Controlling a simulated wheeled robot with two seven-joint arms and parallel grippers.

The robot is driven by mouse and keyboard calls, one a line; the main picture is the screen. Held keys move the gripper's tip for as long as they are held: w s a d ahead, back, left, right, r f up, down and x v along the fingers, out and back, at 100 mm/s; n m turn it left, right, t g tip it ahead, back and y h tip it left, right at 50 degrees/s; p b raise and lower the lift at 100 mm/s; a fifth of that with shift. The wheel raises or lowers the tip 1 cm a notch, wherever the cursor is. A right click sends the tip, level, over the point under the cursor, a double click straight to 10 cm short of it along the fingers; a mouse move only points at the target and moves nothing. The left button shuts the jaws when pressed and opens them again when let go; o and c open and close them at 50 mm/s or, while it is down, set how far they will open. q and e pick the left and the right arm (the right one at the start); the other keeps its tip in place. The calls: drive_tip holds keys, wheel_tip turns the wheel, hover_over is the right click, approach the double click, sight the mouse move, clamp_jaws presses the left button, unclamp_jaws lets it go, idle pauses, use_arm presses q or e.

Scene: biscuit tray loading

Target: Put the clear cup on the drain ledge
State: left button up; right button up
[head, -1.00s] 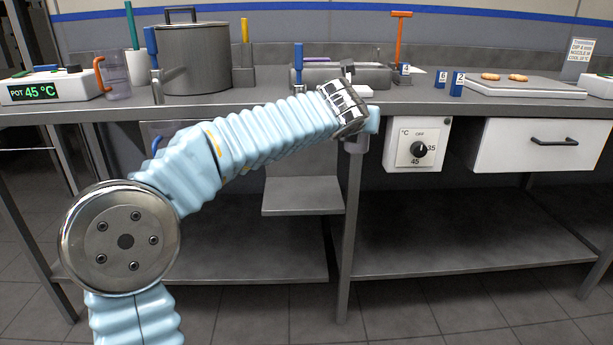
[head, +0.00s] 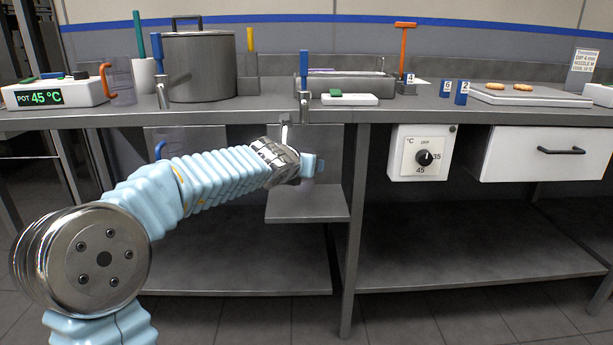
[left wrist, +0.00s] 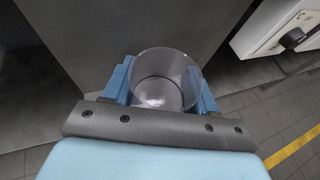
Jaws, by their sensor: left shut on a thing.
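The clear cup (left wrist: 166,92) is between the two blue fingers of my left gripper (left wrist: 163,80) in the left wrist view, and the fingers are shut on it. I look into its open mouth. In the head view my left gripper (head: 314,166) is below the counter's front edge, above the drain ledge (head: 308,206); the cup is mostly hidden there. The ledge is a small grey shelf under the blue-handled tap (head: 304,85), and its visible top is bare. A gap shows between gripper and ledge. My right gripper is not in view.
A clear jug with an orange handle (head: 122,82) stands on the counter at the left, near a pot (head: 200,70). A control box with a dial (head: 421,153) and a white drawer (head: 545,153) hang under the counter to the right. The lower shelf (head: 470,250) is clear.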

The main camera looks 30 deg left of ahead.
use_arm(q)
wheel_tip(320, 180, down, 3)
drive_tip(key=shift+d+r+b, duration=0.1)
drive_tip(key=shift+r+b, duration=0.1)
drive_tip(key=shift+b, duration=0.2)
drive_tip(key=shift+r, duration=0.15)
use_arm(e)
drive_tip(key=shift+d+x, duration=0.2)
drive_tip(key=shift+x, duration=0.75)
use_arm(q)
drive_tip(key=o, duration=1)
drive_tip(key=shift+o, duration=0.2)
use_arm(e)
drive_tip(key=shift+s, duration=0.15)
use_arm(q)
drive_tip(key=shift+s+r, duration=0.2)
drive_tip(key=p+v, duration=0.3)
drive_tip(key=v, duration=0.8)
drive_tip(key=shift+s, duration=0.2)
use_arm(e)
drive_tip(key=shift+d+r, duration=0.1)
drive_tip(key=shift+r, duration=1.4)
